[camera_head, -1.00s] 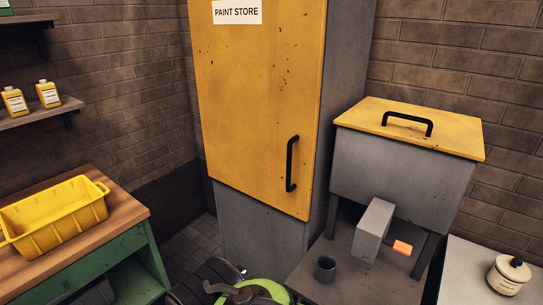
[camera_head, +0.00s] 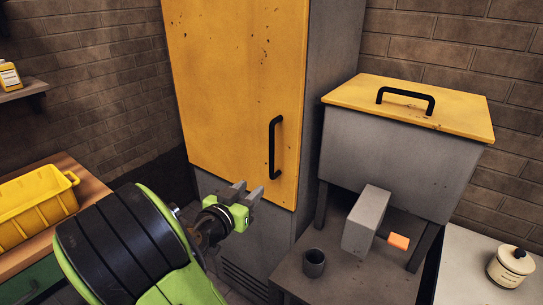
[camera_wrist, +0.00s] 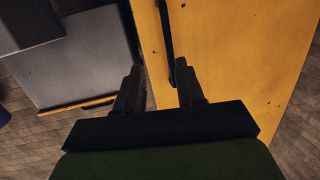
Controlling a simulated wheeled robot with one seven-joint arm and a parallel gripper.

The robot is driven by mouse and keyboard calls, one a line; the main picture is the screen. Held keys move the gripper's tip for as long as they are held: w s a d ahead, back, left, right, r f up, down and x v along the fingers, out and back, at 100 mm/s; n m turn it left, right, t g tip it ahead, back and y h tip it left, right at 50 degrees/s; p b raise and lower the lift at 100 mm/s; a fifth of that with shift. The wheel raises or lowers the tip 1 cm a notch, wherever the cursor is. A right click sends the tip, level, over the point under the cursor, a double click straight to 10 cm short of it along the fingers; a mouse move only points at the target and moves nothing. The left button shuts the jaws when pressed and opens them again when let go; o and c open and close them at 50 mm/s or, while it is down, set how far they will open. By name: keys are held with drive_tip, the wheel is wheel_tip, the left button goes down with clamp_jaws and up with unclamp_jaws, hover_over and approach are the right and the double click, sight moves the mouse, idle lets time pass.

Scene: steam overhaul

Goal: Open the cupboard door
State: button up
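The yellow cupboard door (camera_head: 225,90) is shut on the grey cupboard (camera_head: 335,60). Its upright black bar handle (camera_head: 274,147) is near the door's right edge. My gripper (camera_head: 245,192) is in front of the door's lower edge, below and left of the handle. It is open and empty. In the wrist view the fingers (camera_wrist: 158,68) stand apart before the yellow door (camera_wrist: 235,60). The dark handle (camera_wrist: 165,28) lies beyond the fingertips, nearly in line with the right one. I cannot tell how far the fingertips are from it.
A grey bin with a yellow lid (camera_head: 410,105) stands on a grey stand right of the cupboard. Below it are a dark cup (camera_head: 314,262) and a grey block (camera_head: 367,222). A yellow crate (camera_head: 35,205) sits on the workbench at left. A lidded jar (camera_head: 511,267) is at right.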

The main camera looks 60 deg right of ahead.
sight(271, 153)
drive_tip(key=shift+h, duration=0.8)
drive_tip(key=d+p, duration=0.1)
drive_tip(key=d, duration=0.4)
drive_tip(key=w+d+r+p, duration=0.1)
drive_tip(key=d+p, duration=0.1)
drive_tip(key=d, duration=0.3)
drive_tip(key=d+r+p, duration=0.1)
drive_tip(key=d, duration=0.4)
drive_tip(key=shift+w, duration=0.25)
drive_tip(key=shift+d+f, duration=0.1)
drive_tip(key=shift+d, duration=0.45)
clamp_jaws()
